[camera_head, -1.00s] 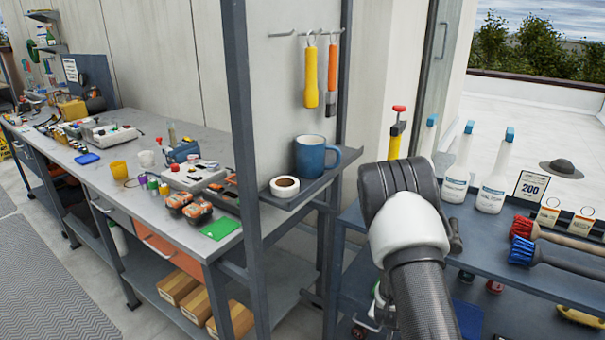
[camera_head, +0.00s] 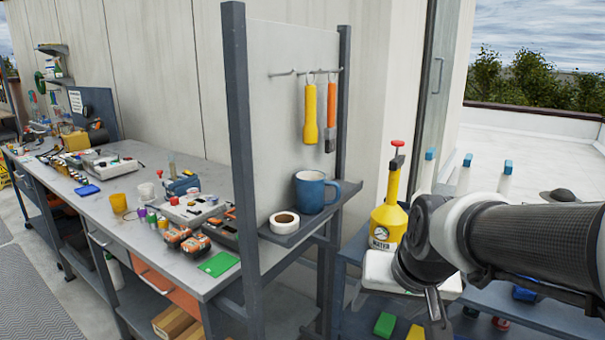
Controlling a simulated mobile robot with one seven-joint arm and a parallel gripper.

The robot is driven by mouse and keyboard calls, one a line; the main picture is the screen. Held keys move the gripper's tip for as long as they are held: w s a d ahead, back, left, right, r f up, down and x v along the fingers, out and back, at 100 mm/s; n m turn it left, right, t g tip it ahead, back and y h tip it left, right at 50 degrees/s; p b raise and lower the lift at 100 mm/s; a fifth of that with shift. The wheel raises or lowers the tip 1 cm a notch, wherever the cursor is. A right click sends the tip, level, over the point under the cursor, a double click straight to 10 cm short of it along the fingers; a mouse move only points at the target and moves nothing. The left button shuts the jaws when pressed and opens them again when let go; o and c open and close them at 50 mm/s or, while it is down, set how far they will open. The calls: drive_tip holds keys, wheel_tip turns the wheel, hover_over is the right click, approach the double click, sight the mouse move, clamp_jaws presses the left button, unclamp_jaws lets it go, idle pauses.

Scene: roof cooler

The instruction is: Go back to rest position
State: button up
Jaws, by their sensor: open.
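My arm reaches in from the right edge. Its dark end, with my gripper (camera_head: 434,308), points down over the lower shelf unit at the right. One dark finger shows clearly; the other is hidden or hard to make out. I see nothing held. A white, box-like shape (camera_head: 380,270) shows just behind and left of the gripper; I cannot tell whether they touch.
A yellow pump sprayer (camera_head: 388,225) stands left of my arm. A blue mug (camera_head: 314,193) and a tape roll (camera_head: 284,222) sit on the small side shelf (camera_head: 335,205). The workbench (camera_head: 135,205) is cluttered.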

drive_tip(key=s+r+n, duration=0.2)
drive_tip(key=s+r, duration=0.2)
drive_tip(key=s, duration=0.7)
wheel_tip(320, 180, up, 21)
drive_tip(key=p, duration=2.1)
